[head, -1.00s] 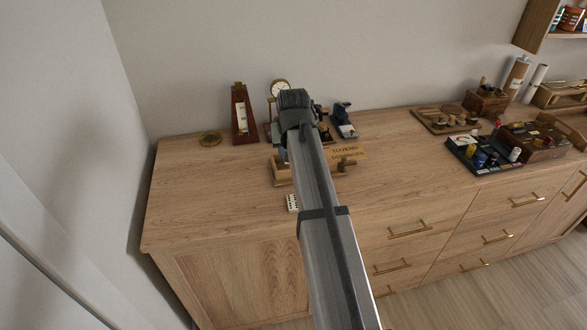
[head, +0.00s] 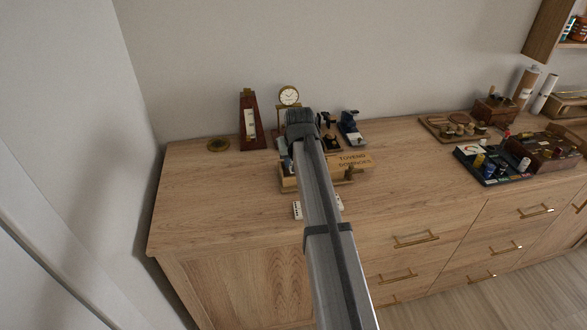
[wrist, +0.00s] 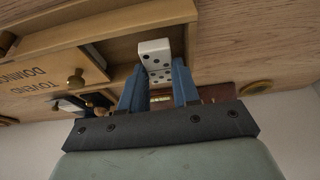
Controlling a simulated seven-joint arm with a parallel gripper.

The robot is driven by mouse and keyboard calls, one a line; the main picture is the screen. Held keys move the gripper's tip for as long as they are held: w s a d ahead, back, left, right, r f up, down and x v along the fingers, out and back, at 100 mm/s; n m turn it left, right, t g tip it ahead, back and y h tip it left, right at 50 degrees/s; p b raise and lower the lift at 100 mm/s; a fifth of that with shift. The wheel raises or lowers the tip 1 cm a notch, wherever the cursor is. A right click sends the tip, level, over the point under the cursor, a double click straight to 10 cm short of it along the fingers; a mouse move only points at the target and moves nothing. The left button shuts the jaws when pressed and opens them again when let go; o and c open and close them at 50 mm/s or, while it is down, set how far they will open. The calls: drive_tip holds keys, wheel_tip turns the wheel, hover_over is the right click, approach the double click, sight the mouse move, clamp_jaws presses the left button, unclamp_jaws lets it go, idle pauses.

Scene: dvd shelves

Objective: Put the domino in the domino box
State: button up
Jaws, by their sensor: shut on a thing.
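My gripper (wrist: 159,68) has blue fingers and is shut on a white domino (wrist: 153,50) with black pips, seen in the wrist view. The wooden domino box (wrist: 70,40) lies right behind the held domino in that view, tilted across the picture. In the head view the box (head: 287,186) stands on the cabinet top, partly hidden by my arm. Its lettered panel (head: 356,160) shows to the right of the arm. My gripper is over or close to the box; whether the domino touches it I cannot tell.
White dominoes (head: 297,210) lie on the wooden cabinet top (head: 220,190) in front of the box. A metronome (head: 249,122), a clock (head: 289,96) and a small blue device (head: 350,128) stand behind. A game tray (head: 490,163) is at right.

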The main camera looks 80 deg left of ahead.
drive_tip(key=shift+f, duration=1.75)
drive_tip(key=shift+f, duration=0.1)
drive_tip(key=o, duration=1)
drive_tip(key=v, duration=1.2)
